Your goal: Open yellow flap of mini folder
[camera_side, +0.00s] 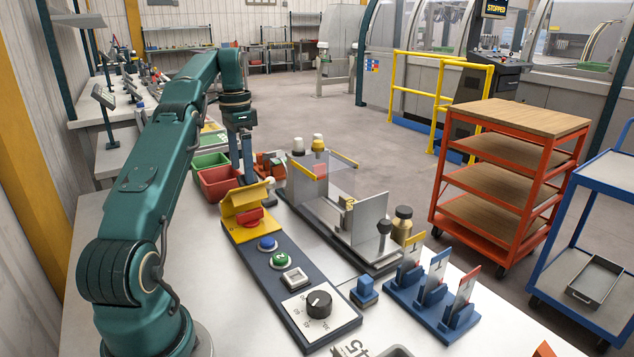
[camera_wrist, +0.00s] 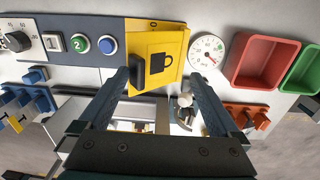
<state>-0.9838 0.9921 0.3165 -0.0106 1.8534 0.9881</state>
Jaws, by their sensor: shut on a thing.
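The yellow flap (camera_side: 242,197) stands raised and tilted at the far end of the dark control panel, with a red knob (camera_side: 249,216) visible under it in its yellow housing. In the wrist view the flap (camera_wrist: 170,45) bears a black padlock sign, and it hides the knob. My gripper (camera_side: 244,178) is low over the flap's far side. In the wrist view its two fingers (camera_wrist: 157,75) stand at the flap's left and right edges, shut on it. The mini folder (camera_side: 340,205), with a clear guard and yellow bars, stands right of the panel.
The panel carries a blue button (camera_side: 267,243), a green button (camera_side: 281,259), a white button (camera_side: 294,278) and a black dial (camera_side: 319,303). Red (camera_side: 219,183) and green (camera_side: 208,163) bins and a gauge (camera_wrist: 207,55) are close by. Blue holders (camera_side: 432,292) stand at the right.

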